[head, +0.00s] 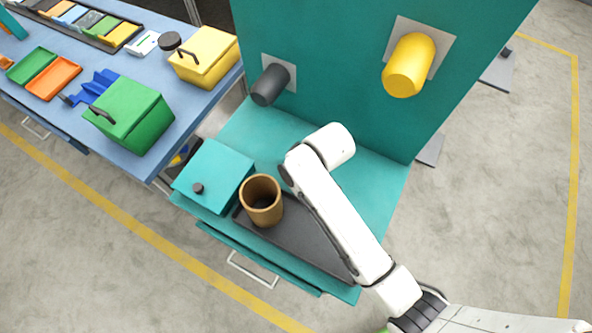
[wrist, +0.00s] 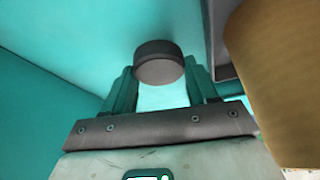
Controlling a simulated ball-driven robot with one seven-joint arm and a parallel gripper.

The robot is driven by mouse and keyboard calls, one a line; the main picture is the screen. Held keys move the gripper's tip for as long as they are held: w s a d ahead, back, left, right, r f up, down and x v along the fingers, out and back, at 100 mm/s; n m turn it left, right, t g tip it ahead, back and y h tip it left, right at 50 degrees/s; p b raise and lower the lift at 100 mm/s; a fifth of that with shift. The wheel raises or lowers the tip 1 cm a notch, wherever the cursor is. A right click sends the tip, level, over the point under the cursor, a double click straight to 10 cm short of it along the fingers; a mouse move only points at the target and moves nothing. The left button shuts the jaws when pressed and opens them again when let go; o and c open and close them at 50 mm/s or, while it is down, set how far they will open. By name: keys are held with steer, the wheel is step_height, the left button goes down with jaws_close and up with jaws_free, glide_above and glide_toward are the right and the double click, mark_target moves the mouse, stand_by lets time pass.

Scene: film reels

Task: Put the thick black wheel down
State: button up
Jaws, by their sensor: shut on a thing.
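The thick black wheel (wrist: 158,62), a short dark round piece with a greyer flat face, is between the fingertips of my gripper (wrist: 160,84) in the wrist view. The teal fingers are closed on its two sides. In the head view my white arm reaches over the teal bench (head: 370,205); my gripper and the held wheel are hidden there behind the arm. In the wrist view a teal surface lies beyond the wheel; I cannot tell whether the wheel touches it.
A brown cup (head: 262,222) stands on a dark tray (head: 308,246), left of my arm; it looms at right in the wrist view (wrist: 275,80). A teal box (head: 222,165) is beside it. Black (head: 270,86) and yellow (head: 408,68) pegs project from the teal panel (head: 335,50).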

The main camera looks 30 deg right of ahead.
steer(key=shift+s+f, duration=0.1)
steer(key=shift+f, duration=1.2)
steer(key=shift+f, duration=0.2)
steer(key=o, duration=0.9)
steer(key=v, duration=1.2)
steer(key=s+d+f+m, duration=0.1)
steer(key=s, duration=0.2)
steer(key=s+d+f+m+g, duration=0.1)
steer(key=s+d, duration=0.1)
steer(key=s, duration=0.1)
steer(key=s+d+f+m+h, duration=0.1)
steer(key=s+d, duration=0.1)
steer(key=s, duration=0.2)
steer(key=shift+f+g+p, duration=0.1)
steer(key=shift+g+p, duration=0.3)
steer(key=s+d+m, duration=0.1)
steer(key=s, duration=0.2)
steer(key=s+d+g, duration=0.1)
steer(key=s+d, duration=0.1)
steer(key=s, duration=0.1)
steer(key=s+d+f+m+h, duration=0.1)
steer(key=s+d, duration=0.1)
steer(key=s, duration=0.1)
steer(key=shift+s+m, duration=0.15)
steer(key=shift+m, duration=0.15)
steer(key=shift+c, duration=0.4)
